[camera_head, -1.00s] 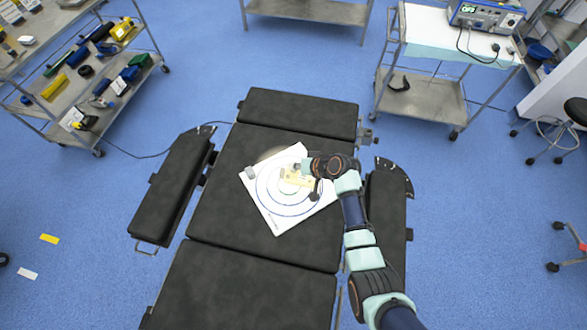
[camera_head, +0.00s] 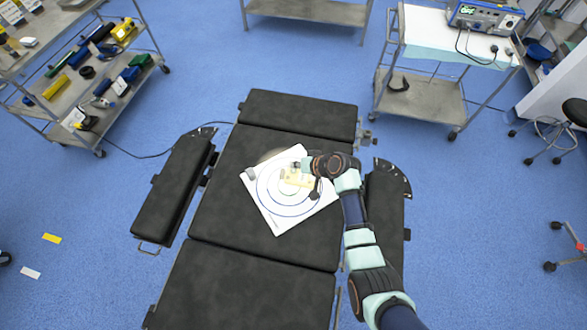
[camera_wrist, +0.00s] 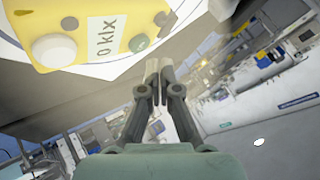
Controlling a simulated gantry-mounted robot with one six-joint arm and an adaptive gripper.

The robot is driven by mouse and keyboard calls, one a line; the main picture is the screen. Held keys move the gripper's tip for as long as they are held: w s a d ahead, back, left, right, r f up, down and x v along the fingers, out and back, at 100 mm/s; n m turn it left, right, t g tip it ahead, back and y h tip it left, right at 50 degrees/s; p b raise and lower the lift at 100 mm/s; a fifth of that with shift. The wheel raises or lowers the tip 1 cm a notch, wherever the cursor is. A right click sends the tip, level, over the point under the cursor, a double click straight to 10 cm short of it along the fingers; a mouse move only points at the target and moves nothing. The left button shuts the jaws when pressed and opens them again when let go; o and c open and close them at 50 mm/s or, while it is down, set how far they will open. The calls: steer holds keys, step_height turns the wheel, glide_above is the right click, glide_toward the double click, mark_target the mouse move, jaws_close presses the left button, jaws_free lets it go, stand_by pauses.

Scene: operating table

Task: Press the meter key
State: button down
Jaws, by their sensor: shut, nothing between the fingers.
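The yellow meter (camera_head: 296,179) lies on a white board with blue rings (camera_head: 275,214) on the operating table. In the wrist view the meter (camera_wrist: 82,18) is at the top left, with a white dome (camera_wrist: 53,50) and a label reading "0 klx" (camera_wrist: 104,35). In the head view my gripper (camera_head: 299,165) is over the meter's far edge.
A small grey block (camera_head: 251,173) sits on the board's left corner. The black table pads (camera_head: 265,265) are otherwise clear. Trolleys stand at the upper left and upper right, away from my arm.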

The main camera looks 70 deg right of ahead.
mark_target(295, 171)
step_height(295, 171, up, 5)
steer(key=p, duration=0.4)
steer(key=shift+r, duration=0.2)
steer(key=shift+f, duration=0.1)
steer(key=shift+w, duration=0.1)
steer(key=w+a+r+n, duration=0.2)
steer(key=w+a+r, duration=0.25)
steer(key=a, duration=0.35)
steer(key=w+a+r+n+t+y, duration=0.1)
steer(key=w+a+r+n, duration=0.3)
steer(key=a, duration=0.4)
steer(key=w+a+r+n, duration=0.1)
steer(key=w+a+r, duration=0.35)
steer(key=a, duration=0.25)
steer(key=s+a+r+n+t+y, duration=0.1)
steer(key=s+a+r+n, duration=0.25)
steer(key=a+r, duration=0.55)
steer(key=s+a+r+n+t, duration=0.2)
steer(key=s+a+r, duration=0.3)
steer(key=a, duration=0.8)
step_height(295, 171, up, 21)
steer(key=w+d+p, duration=0.1)
steer(key=p, duration=1.9)
steer(key=shift+r+m, duration=0.15)
steer(key=shift+m, duration=0.2)
